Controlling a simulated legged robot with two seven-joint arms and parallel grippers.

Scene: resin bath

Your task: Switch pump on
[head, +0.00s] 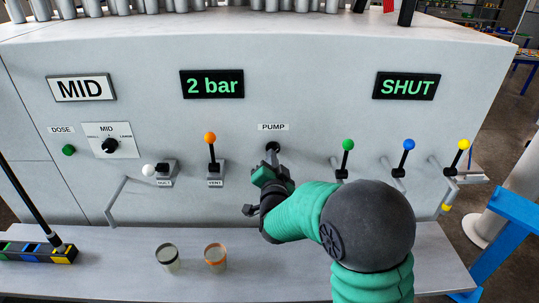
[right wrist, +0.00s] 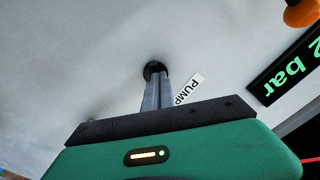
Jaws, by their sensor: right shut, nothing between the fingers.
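The pump control (head: 272,147) is a black knob on the pale front panel, just below the "PUMP" label (head: 273,127). My right gripper (head: 271,160) is shut with nothing between its fingers, its tips right at the knob. In the right wrist view, the closed grey fingers (right wrist: 156,92) point at the black knob (right wrist: 154,69), and the label (right wrist: 188,88) is beside them. The tips overlap the knob's lower side there; I cannot tell whether they touch it. The lower part of the control is hidden. My left gripper is not in view.
The orange-knobbed vent lever (head: 211,151) is left of the pump; a green-knobbed lever (head: 345,158) is right. Displays read "2 bar" (head: 212,84) and "SHUT" (head: 408,86). Two cups (head: 168,259) (head: 215,258) stand on the ledge (head: 120,265). A blue frame (head: 500,240) stands right.

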